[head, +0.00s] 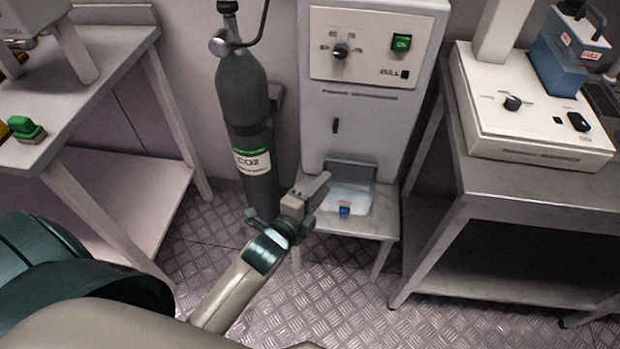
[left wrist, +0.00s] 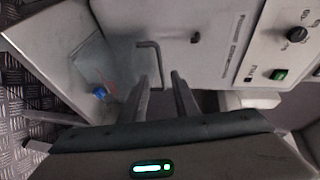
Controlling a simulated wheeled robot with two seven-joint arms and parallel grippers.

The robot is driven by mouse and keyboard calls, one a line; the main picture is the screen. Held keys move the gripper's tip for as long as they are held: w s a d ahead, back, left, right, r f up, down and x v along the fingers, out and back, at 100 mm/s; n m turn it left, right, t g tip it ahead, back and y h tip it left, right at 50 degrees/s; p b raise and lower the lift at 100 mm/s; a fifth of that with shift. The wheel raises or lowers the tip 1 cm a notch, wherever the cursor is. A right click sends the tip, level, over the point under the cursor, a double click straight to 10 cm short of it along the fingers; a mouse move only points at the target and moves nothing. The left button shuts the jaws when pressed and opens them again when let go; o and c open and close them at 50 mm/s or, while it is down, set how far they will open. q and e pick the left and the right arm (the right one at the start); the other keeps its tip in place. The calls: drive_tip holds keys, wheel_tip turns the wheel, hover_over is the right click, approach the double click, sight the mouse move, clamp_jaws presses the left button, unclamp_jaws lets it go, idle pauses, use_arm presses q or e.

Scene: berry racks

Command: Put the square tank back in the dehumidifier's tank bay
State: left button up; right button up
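The dehumidifier (head: 370,130) is a tall white cabinet in the middle of the head view. The clear square tank (head: 352,198), with a small blue fitting (head: 344,211) on its front, sits low at the cabinet's front, by the grey-edged bay opening (head: 350,170). I cannot tell how far into the bay it sits. In the left wrist view the tank (left wrist: 92,68) is at left, beside a dark bent handle (left wrist: 157,62). My left gripper (head: 307,203) is left of the tank. Its fingers (left wrist: 161,78) are apart near the handle, with nothing seen gripped. My right gripper is out of view.
A dark CO2 cylinder (head: 250,140) stands close behind my left gripper. The dehumidifier's low stand (head: 385,222) has legs on the metal floor. Benches stand at left (head: 110,60) and right (head: 500,205). Clear floor lies in front of the stand.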

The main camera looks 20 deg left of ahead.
use_arm(q)
drive_tip(key=s+d+f+n+g, duration=0.1)
drive_tip(key=s+f+n+g, duration=0.2)
drive_tip(key=s, duration=0.5)
drive_tip(key=s+f+n+g, duration=0.4)
drive_tip(key=s+n, duration=0.3)
drive_tip(key=s, duration=0.2)
drive_tip(key=s+d+f+n+g, duration=0.1)
drive_tip(key=s+f+n+g, duration=0.2)
drive_tip(key=s, duration=0.6)
wheel_tip(320, 180, down, 3)
drive_tip(key=n, duration=0.3)
drive_tip(key=shift+d+g, duration=0.3)
drive_tip(key=shift+r, duration=0.1)
